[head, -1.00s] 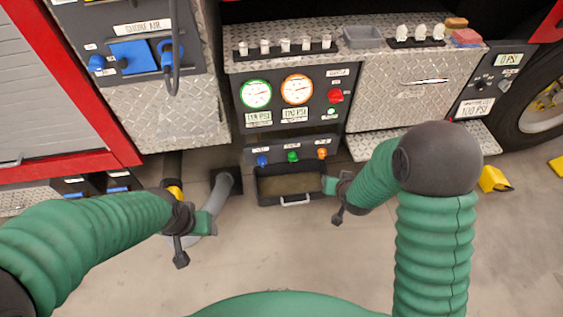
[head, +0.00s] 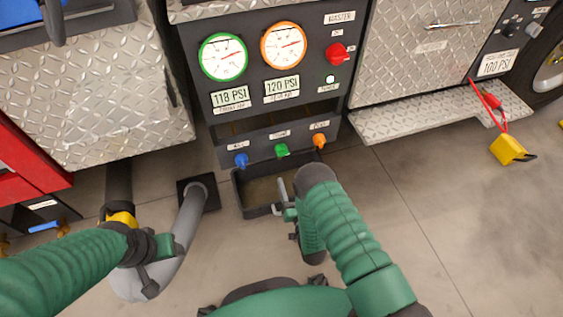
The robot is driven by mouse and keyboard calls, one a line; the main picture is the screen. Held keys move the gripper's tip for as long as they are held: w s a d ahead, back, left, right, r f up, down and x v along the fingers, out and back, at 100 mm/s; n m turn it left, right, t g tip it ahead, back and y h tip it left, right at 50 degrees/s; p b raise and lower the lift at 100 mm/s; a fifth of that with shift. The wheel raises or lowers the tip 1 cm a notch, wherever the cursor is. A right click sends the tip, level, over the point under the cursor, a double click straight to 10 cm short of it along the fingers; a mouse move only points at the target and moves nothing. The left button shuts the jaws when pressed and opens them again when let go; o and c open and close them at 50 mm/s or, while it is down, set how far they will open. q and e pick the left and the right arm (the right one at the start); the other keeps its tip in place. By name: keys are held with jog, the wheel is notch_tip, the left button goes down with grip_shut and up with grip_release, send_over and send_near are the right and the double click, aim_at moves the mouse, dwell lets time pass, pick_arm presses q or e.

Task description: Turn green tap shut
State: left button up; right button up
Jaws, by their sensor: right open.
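The green tap (head: 281,150) sits in the middle of a row of three on the dark sloped strip under the gauges, between the blue tap (head: 241,160) and the orange tap (head: 319,141). My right gripper (head: 289,214) is open, low in front of the tray and below the green tap, apart from it. My own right wrist hides part of the tray. My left gripper (head: 158,264) is at the lower left by the grey hose, far from the taps; its jaws are not clear.
A dark tray (head: 240,196) stands below the taps. A grey hose (head: 186,228) rises to its left. Above are a green-rimmed gauge (head: 223,58), an orange-rimmed gauge (head: 284,45) and a red knob (head: 337,52). A metal step (head: 430,115) juts out at right. Floor at right is mostly clear.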

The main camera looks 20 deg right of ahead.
jog(key=w+b, duration=0.2)
jog(key=w, duration=0.4)
jog(key=w+b, duration=0.3)
jog(key=w, duration=0.3)
jog(key=shift+d+r, duration=0.15)
jog(key=c, duration=1.3)
